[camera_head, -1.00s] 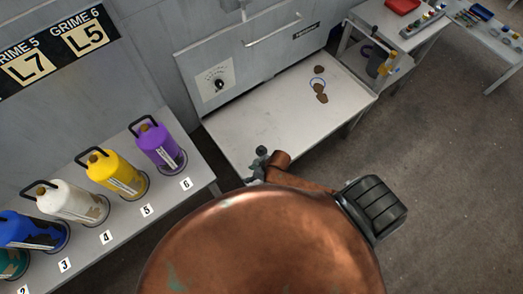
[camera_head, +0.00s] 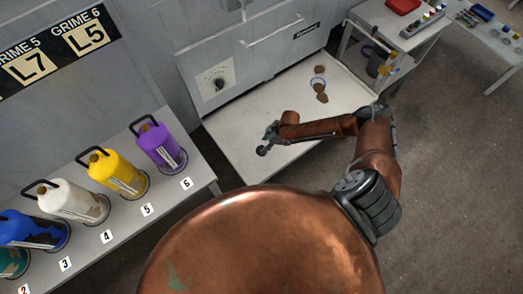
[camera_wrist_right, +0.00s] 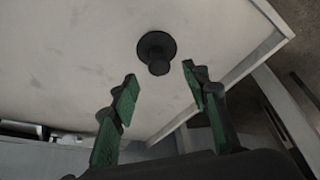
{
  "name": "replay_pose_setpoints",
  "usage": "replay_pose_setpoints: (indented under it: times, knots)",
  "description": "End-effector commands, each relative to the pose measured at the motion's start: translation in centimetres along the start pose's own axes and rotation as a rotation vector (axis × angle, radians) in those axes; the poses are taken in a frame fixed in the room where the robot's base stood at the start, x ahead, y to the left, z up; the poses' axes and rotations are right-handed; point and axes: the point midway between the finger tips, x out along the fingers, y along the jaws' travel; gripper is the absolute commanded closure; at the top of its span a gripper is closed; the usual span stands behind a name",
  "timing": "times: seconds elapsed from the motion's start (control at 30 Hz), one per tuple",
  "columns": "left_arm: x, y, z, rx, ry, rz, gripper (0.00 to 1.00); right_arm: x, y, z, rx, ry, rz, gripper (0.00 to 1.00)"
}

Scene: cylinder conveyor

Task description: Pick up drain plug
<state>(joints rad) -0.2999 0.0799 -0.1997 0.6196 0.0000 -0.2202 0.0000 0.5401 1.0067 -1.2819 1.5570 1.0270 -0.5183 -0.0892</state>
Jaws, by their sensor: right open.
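The drain plug, a dark round disc with a knob (camera_wrist_right: 157,50), is on the pale worktable (camera_wrist_right: 80,45) in the right wrist view. My right gripper (camera_wrist_right: 160,76) is open and empty. Its two green-padded fingers stand on either side of the plug's line, with the plug just beyond the tips. In the head view my right gripper (camera_head: 267,140) is over the left front part of the worktable (camera_head: 240,150). I cannot make out the plug apart from the gripper there. My left gripper is not in view.
A grey panel with a dial (camera_head: 216,83) stands behind. A shelf at left holds several coloured canisters, including a purple one (camera_head: 158,145). A side cart (camera_head: 380,40) stands at right.

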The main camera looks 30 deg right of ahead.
Motion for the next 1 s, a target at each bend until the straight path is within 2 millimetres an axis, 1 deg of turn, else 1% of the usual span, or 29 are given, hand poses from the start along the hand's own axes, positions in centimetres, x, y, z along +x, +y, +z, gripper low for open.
replay_pose_setpoints:
  times: [0.2,0.3,0.4,0.63,1.0]
  knots:
    - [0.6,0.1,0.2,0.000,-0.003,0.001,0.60,3.2,0.0,0.2,-0.002,-0.001,0.000,0.57]
    - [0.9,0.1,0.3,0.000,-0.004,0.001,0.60,4.4,0.0,0.2,0.000,0.000,0.000,0.57]
    - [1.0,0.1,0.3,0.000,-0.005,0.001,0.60,5.0,0.1,0.3,0.000,0.000,0.001,0.57]
    - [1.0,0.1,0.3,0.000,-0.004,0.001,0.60,5.1,0.1,0.2,-0.001,0.000,0.001,0.57]
    - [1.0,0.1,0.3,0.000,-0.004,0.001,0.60,5.0,0.1,0.2,-0.001,0.000,0.001,0.82]
